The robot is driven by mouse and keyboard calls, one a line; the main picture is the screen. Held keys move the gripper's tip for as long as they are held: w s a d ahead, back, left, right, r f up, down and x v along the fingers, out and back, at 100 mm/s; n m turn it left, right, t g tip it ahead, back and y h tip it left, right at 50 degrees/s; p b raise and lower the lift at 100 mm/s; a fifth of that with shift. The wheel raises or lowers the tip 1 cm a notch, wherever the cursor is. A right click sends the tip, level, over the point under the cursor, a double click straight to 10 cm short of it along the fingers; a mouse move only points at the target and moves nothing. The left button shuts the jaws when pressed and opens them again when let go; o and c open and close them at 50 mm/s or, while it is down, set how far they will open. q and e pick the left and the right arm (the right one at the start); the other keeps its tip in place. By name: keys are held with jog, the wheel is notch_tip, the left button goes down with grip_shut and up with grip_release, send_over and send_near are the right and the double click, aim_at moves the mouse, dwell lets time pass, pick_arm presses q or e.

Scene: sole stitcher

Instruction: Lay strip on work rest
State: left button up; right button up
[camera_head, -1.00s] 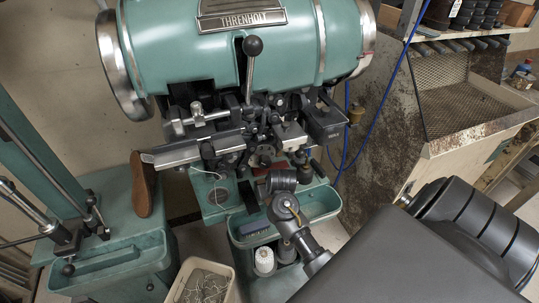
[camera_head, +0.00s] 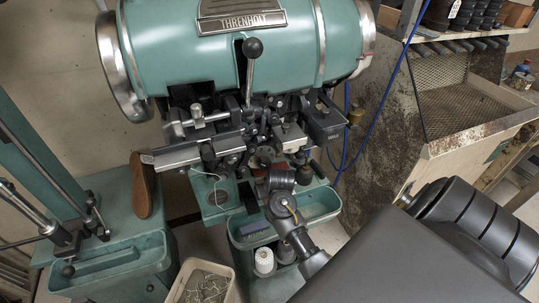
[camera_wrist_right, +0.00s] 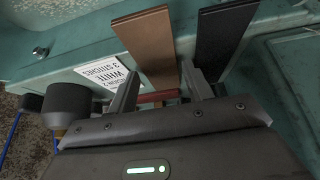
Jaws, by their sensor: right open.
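In the right wrist view, my right gripper (camera_wrist_right: 160,85) is open, its two metal fingers apart. A reddish-brown bar (camera_wrist_right: 158,97) shows between the fingers; I cannot tell whether it touches them. A flat brown strip (camera_wrist_right: 148,32) and a flat black strip (camera_wrist_right: 222,35) extend over a green metal surface beyond the fingertips. A white label (camera_wrist_right: 108,82) about white stitches lies left of the brown strip. In the head view, the teal stitching machine (camera_head: 230,50) has its metal working parts below the drum. I cannot single out the work rest. My left gripper is not in view.
A brown sole (camera_head: 143,185) stands on the green bench at left. A green tray (camera_head: 318,205) and white spools (camera_head: 264,262) are below the machine. A bin of thread scraps (camera_head: 205,285) stands at the bottom. A blue cable (camera_head: 378,115) hangs at right.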

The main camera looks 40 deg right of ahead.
jog(key=p+v, duration=0.2)
jog(key=v, duration=0.5)
jog(key=shift+r, duration=0.15)
